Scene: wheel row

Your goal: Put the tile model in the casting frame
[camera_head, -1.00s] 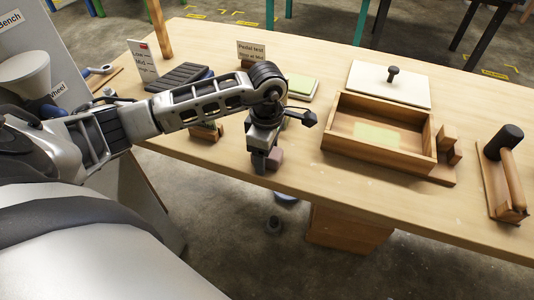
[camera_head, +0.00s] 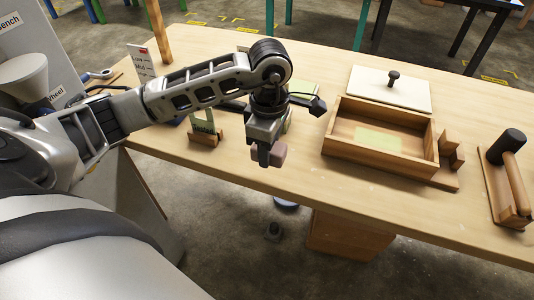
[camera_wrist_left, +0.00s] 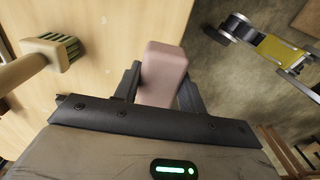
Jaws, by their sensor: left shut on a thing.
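My left gripper (camera_head: 270,158) is shut on a small dusty-pink block (camera_head: 279,150) and holds it near the table's front edge. In the left wrist view the pink block (camera_wrist_left: 162,75) sits between the two fingers. The open wooden box (camera_head: 337,158), which looks like the casting frame, stands to the right of the gripper. A flat pale green tile (camera_head: 378,138) lies on its floor. I cannot tell from the pictures which piece is the tile model. My right gripper is not in view.
A white board with a dark knob (camera_head: 390,88) lies behind the box. A wooden bracket (camera_head: 449,160) and a dark-headed mallet (camera_head: 507,175) stand right of it. A small wooden stand (camera_head: 205,134) is left of the gripper. A pale green piece (camera_head: 303,120) is partly hidden behind my arm.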

